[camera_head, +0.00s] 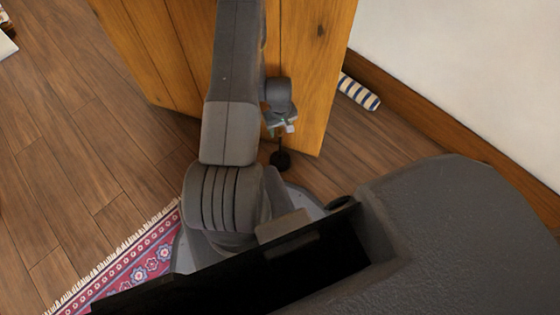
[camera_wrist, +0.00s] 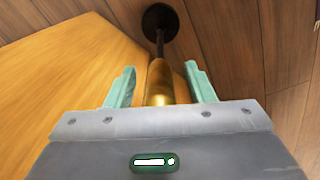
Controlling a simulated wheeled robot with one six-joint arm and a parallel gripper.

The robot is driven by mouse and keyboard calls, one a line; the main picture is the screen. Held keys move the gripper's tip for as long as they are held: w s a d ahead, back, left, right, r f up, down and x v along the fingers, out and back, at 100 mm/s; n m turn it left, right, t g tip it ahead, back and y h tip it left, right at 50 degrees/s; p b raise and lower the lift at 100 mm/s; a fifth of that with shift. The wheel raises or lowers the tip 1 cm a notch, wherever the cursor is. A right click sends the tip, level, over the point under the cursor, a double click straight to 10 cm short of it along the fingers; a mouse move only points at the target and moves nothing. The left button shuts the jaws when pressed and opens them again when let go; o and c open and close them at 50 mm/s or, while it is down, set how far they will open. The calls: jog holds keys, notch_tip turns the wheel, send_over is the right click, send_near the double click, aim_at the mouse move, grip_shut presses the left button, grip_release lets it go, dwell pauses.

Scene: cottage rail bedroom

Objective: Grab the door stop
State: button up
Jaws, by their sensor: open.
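The door stop (camera_wrist: 158,82) shows in the wrist view as a brass-coloured cylinder with a thin dark rod and a round black end (camera_wrist: 160,20) near the floor. In the head view its black round end (camera_head: 280,159) and rod show just beyond the jaws, beside the lower edge of the wooden door (camera_head: 318,85). My gripper (camera_wrist: 160,66) is open, with one pale green finger on each side of the brass part. No contact shows, and I cannot tell the exact depth. The near end of the brass part is hidden behind the gripper body.
A blue-and-white striped roll (camera_head: 359,92) lies by the skirting board (camera_head: 425,125) at right. A pink patterned rug (camera_head: 135,265) with fringe lies at lower left. The wooden floor (camera_head: 75,120) at left is mostly clear. The door stands close behind my arm.

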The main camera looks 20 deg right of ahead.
jog(key=shift+f, duration=0.3)
jog(key=shift+r, duration=0.1)
grip_shut()
dwell(1.1)
